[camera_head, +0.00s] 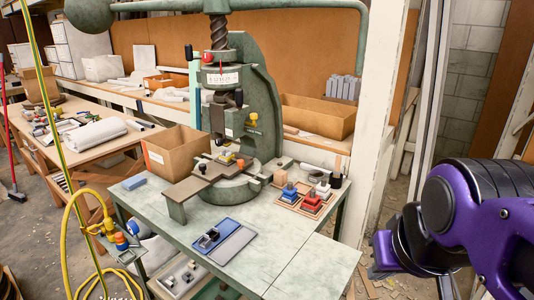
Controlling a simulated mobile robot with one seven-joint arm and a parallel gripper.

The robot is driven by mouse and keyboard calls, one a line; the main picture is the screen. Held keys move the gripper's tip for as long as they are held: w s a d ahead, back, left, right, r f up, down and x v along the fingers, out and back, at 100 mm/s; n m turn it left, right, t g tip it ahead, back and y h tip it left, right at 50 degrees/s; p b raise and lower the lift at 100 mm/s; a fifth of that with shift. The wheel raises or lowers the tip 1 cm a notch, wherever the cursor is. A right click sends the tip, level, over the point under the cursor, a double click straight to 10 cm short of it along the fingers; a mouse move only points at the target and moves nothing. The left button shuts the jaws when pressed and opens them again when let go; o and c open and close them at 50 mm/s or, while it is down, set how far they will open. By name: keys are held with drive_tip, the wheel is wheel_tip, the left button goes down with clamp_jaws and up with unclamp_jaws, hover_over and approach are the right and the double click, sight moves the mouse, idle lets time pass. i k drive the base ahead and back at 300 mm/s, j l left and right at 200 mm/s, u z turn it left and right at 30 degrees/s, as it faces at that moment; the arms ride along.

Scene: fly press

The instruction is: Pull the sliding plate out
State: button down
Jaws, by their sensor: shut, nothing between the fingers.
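The green fly press (255,115) stands at the back of a green-grey table, with its screw and ram upright above a round base. A long brown-grey sliding plate (190,188) sticks out of the press toward the front left. Its front end rests over a short grey-green support (176,211). A small block with a black knob (202,169) sits on the plate's track, and small yellow and blue parts lie under the ram. My purple and black arm shows at the right edge, well apart from the plate. My gripper's fingers are not in view.
A cardboard box (175,152) stands close behind the plate, left of the press. A blue tray (222,238) lies in front. Wooden trays with red and blue parts (311,203) sit at the right. The table's front right (310,265) is clear. A yellow hose (66,235) hangs at the left.

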sight(210, 172)
drive_tip(key=j+z, duration=0.25)
drive_tip(key=j, duration=2.5)
